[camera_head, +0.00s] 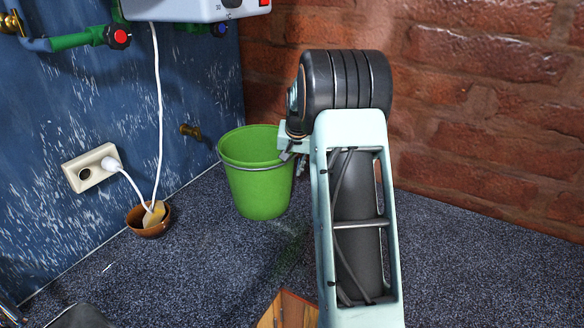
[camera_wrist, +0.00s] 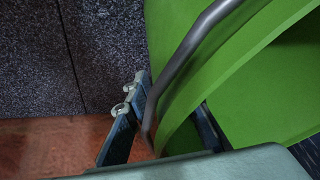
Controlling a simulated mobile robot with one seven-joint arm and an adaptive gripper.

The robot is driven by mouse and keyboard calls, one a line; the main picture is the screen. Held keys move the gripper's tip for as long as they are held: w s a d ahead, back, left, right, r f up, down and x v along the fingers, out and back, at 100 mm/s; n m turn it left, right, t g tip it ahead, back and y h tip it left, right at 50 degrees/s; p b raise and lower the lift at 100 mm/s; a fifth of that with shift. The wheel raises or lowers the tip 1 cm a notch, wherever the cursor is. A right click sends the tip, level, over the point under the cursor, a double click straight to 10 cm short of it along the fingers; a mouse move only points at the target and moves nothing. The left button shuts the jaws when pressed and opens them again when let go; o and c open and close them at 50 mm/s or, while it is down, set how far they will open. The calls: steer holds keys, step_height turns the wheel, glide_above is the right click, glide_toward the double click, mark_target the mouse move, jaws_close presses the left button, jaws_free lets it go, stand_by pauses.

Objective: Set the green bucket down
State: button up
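The green bucket (camera_head: 255,175) stands upright in the head view, near the corner of the blue wall and the brick wall. I cannot tell whether its base touches the floor. My gripper (camera_head: 292,153) is at the bucket's right rim, partly hidden by my arm. The bucket also fills the right of the wrist view (camera_wrist: 215,75), with its grey metal handle (camera_wrist: 181,62) along the rim. In that view one finger of my gripper (camera_wrist: 168,98) lies outside the rim and the other behind it. The fingers appear shut on the bucket's edge.
The speckled dark floor (camera_head: 190,270) is clear in front of the bucket. A brown bowl (camera_head: 149,221) with a sponge-like piece stands to its left, below a wall socket (camera_head: 92,168) with a white cord. A wooden object (camera_head: 288,310) is at the bottom edge.

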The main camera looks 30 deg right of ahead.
steer(key=v, duration=1.2)
steer(key=shift+b, duration=0.4)
steer(key=shift+s+r, duration=0.1)
